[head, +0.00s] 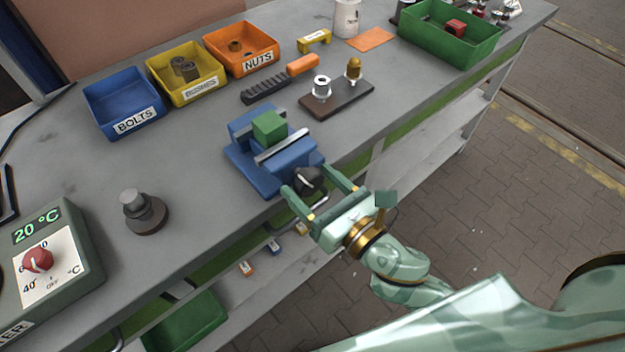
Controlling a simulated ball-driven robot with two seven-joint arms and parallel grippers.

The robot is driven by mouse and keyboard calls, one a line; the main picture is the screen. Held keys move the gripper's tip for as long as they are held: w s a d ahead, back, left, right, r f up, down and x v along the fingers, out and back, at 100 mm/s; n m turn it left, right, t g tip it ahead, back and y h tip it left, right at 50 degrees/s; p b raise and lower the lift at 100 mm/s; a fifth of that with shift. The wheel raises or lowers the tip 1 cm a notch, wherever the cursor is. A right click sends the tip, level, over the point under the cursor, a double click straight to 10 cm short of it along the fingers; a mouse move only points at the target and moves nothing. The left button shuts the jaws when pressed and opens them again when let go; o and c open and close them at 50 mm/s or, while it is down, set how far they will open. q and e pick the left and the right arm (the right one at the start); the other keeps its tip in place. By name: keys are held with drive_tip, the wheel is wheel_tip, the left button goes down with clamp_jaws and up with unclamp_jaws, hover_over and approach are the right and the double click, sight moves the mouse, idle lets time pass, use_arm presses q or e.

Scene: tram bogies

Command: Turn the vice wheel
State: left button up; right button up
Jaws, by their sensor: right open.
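The blue vice (248,172) stands near the front edge of the grey workbench. A green block (269,128) sits between its jaws. The dark vice wheel (308,180) is on the vice's front side, facing me. My right gripper (315,182) is open, with one green finger on each side of the wheel. I cannot tell whether the fingers touch the wheel. My left gripper is not in view.
Blue (124,104), yellow (187,75) and orange (242,50) bins stand behind the vice. A dark board (337,97) with fittings lies to its right. A heater box (48,262) and a dark stepped part (143,212) are at the left.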

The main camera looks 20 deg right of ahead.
drive_tip(key=shift+w+a, duration=0.1)
drive_tip(key=shift+w, duration=0.15)
drive_tip(key=c, duration=1)
drive_tip(key=shift+m, duration=0.3)
